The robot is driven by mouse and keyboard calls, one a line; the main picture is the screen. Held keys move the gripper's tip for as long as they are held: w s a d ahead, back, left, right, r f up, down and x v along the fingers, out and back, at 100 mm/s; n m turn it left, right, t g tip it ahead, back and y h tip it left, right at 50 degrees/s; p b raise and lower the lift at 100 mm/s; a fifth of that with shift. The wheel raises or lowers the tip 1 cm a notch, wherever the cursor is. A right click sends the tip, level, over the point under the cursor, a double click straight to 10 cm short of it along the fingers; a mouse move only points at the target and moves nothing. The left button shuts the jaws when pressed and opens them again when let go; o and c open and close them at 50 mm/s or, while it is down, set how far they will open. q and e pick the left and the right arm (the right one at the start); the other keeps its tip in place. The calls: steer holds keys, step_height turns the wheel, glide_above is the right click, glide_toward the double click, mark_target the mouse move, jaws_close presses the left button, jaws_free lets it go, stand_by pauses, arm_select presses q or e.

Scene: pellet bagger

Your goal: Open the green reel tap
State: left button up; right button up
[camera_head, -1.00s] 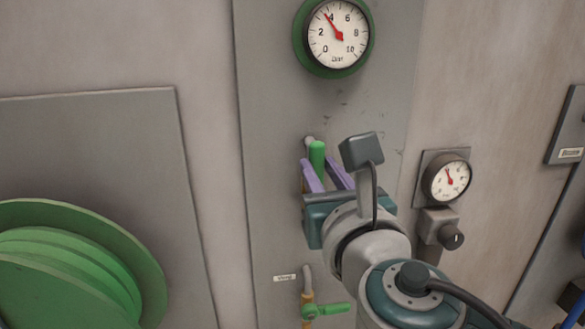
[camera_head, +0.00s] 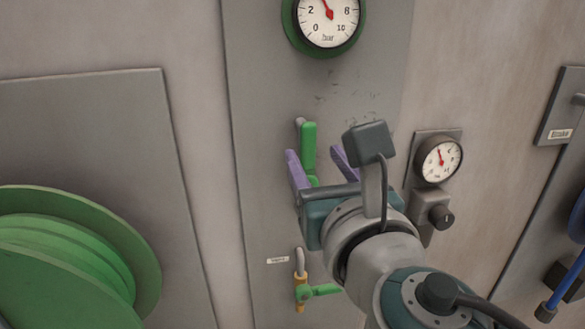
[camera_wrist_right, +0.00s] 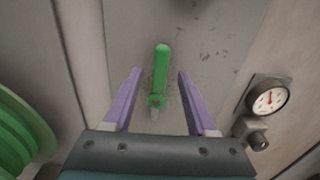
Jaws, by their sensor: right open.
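A green tap lever (camera_head: 309,148) stands upright on the grey panel below the large green-rimmed gauge. My right gripper (camera_head: 314,153) is open, with one purple finger on each side of this lever. In the right wrist view the lever (camera_wrist_right: 162,75) stands between the spread fingers (camera_wrist_right: 159,85), with a gap on both sides. A second green tap lever (camera_head: 322,290) points sideways to the right, on a brass valve lower on the panel. A green reel (camera_head: 75,250) is at the lower left. My left gripper is not in view.
The green-rimmed gauge (camera_head: 325,18) is above the upright lever. A smaller gauge (camera_head: 438,161) and a black knob (camera_head: 441,217) are on the wall right of my gripper. A small label (camera_head: 278,260) is beside the lower tap. The panel between the gauge and the upright lever is clear.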

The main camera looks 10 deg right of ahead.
steer(key=s+b, duration=0.1)
steer(key=s, duration=0.6)
steer(key=shift+d, duration=0.15)
steer(key=s+d+f+m+g+h+p, duration=0.2)
steer(key=s+d+m+g+h+p, duration=0.45)
steer(key=m, duration=1.05)
steer(key=s+d+f+m+g+y+p, duration=0.1)
steer(key=s+m+g+y, duration=0.5)
steer(key=s+m, duration=0.8)
steer(key=d+m+g+p, duration=0.1)
steer(key=d+m+g, duration=0.1)
steer(key=m, duration=0.1)
steer(key=shift+s+f+m+p, duration=0.25)
steer(key=shift+f+m+p, duration=0.05)
steer(key=shift+f+p, duration=0.05)
